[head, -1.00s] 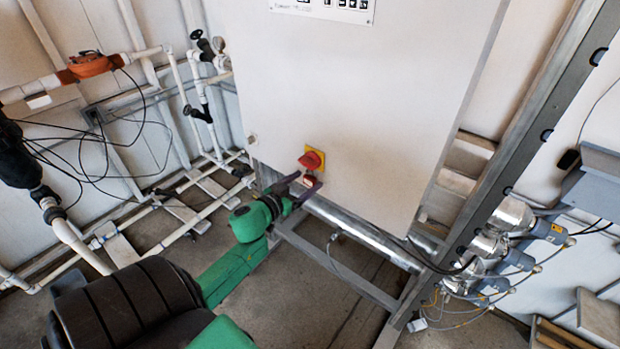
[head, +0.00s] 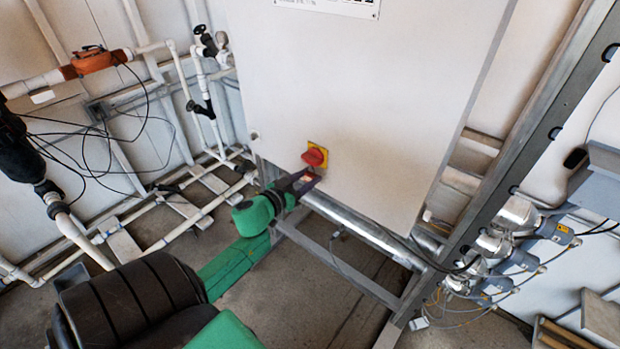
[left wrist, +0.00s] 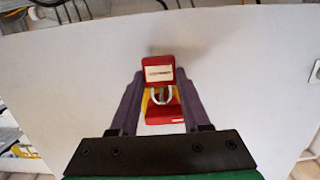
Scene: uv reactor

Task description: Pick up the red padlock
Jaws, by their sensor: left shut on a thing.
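The red padlock (left wrist: 160,73) has a pale label on its body and a silver shackle. In the left wrist view its body lies between the two fingertips of my left gripper (left wrist: 160,78), which is shut on it. The shackle points toward the red switch handle (left wrist: 165,114) on a yellow plate and appears to be still hooked at it. In the head view, the padlock (head: 307,178) is partly hidden by the purple fingers of my left gripper (head: 306,180), just below the red handle (head: 315,156). My right gripper is not in view.
The handle is on the front of a large white cabinet (head: 360,90). A metal pipe (head: 350,231) and a grey frame run below it. White pipes (head: 190,230) and black cables stand at the left, a metal upright (head: 530,140) at the right.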

